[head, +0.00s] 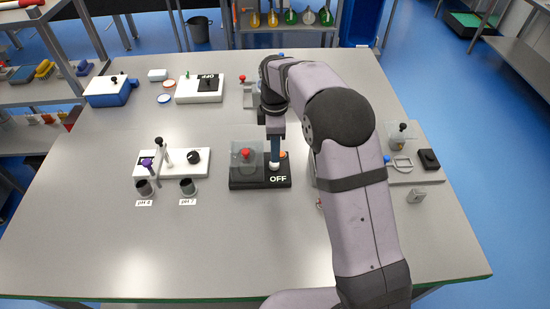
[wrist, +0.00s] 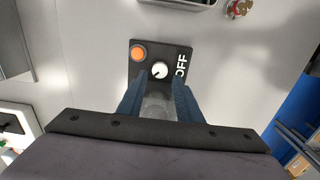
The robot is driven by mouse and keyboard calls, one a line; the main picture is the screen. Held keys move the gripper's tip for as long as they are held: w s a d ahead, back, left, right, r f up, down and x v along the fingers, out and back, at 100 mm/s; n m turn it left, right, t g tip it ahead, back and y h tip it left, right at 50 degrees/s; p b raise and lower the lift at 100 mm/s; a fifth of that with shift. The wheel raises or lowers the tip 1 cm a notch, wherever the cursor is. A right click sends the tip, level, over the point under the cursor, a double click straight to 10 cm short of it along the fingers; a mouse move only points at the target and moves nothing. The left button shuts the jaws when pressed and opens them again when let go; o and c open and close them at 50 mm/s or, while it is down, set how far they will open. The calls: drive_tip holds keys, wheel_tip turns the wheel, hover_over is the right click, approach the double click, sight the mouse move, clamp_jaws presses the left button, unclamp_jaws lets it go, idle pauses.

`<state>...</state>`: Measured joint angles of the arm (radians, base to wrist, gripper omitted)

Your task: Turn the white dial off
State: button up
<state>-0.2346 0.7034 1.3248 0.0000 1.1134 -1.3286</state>
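The white dial (wrist: 159,70) sits on a black panel (head: 245,184) in the middle of the table, beside a white "OFF" label (wrist: 182,65). A small dark mark shows on the dial, but its exact direction is too small to read. In the head view the dial (head: 274,166) is just below my gripper (head: 275,159). In the wrist view my gripper (wrist: 158,80) is open, with its two blue fingers apart on either side of the dial's line. I cannot tell the remaining height above the dial.
An orange button (wrist: 139,54) is beside the dial. A clear cover (head: 246,152) over a red knob stands left of it on the panel. A white board with a black knob (head: 193,157) and grey cups is farther left. The table front is clear.

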sight(274, 165)
drive_tip(key=shift+f+p, duration=0.9)
drive_tip(key=shift+f, duration=1.95)
drive_tip(key=shift+c, duration=0.3)
drive_tip(key=c, duration=0.7)
